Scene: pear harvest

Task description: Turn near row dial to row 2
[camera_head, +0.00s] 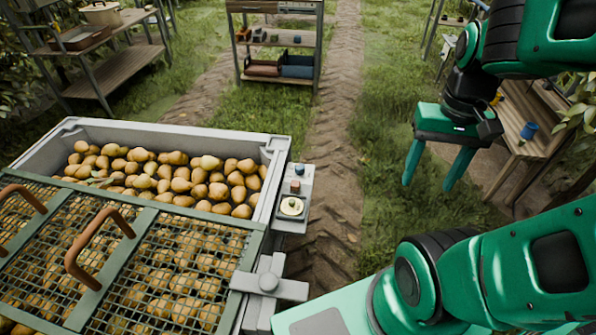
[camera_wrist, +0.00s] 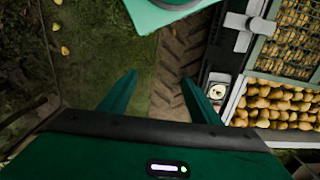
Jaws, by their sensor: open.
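The near row dial (camera_head: 291,207) is a round cream dial on a grey panel fixed to the right side of the pear bin. It also shows in the wrist view (camera_wrist: 217,91), right of the gripper's fingers. Its pointer and row marks are too small to read. My gripper (camera_head: 430,186) is green, open and empty, with its two fingers pointing down. It hangs over the grass to the right of the dial, well apart from it. In the wrist view the gripper's two fingers (camera_wrist: 160,92) stand apart over the dirt track.
The grey bin (camera_head: 180,131) holds many pears, partly covered by a green mesh lid (camera_head: 150,212) with brown handles. A grey cross-shaped knob (camera_head: 268,283) sits near the dial. A blue cup (camera_head: 528,131) stands on a wooden bench at right. Shelves stand behind; the track between is clear.

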